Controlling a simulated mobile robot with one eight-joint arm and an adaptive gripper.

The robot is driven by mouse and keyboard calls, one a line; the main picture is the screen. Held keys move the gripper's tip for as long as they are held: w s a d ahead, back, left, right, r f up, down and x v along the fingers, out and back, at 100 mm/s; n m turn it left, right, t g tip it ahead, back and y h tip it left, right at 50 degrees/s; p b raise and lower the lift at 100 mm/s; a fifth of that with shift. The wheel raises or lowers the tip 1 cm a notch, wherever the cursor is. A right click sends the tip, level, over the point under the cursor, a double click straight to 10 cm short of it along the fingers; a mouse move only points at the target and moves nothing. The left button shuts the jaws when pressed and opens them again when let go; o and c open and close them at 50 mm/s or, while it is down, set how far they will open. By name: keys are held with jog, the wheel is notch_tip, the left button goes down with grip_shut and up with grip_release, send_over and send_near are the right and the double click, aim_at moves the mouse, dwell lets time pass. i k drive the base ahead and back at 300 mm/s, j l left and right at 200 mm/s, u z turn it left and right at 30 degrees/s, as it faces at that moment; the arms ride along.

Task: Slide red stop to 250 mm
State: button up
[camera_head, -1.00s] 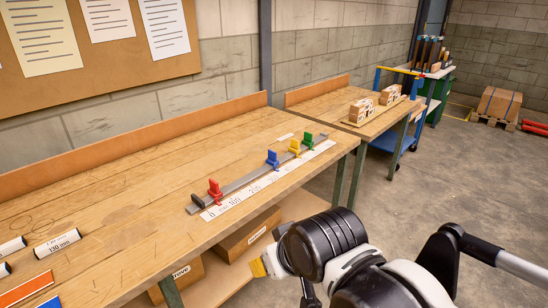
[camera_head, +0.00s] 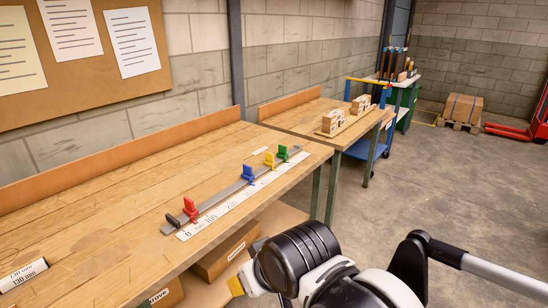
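The red stop (camera_head: 190,211) stands on a grey metal rail (camera_head: 219,199) on the wooden bench, near the rail's near-left end. A dark piece (camera_head: 172,221) is just left of it. Blue (camera_head: 248,175), yellow (camera_head: 270,160) and green (camera_head: 283,153) stops stand farther along the rail. A white scale strip (camera_head: 226,206) lies along the rail's front side; its numbers are too small to read surely. My gripper (camera_head: 237,286) is low in front of the bench, apart from the stops. Only a yellowish tip shows; its opening is hidden behind my arm.
The wooden bench (camera_head: 110,215) has a raised back board (camera_head: 120,157). A white label block (camera_head: 23,274) lies at its near left. Cardboard boxes (camera_head: 224,252) sit on the shelf below. A second bench (camera_head: 318,108) with wooden blocks and a blue cart (camera_head: 366,147) stand beyond.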

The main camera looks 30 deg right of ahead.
aim_at(190, 210)
jog(key=i, duration=0.9)
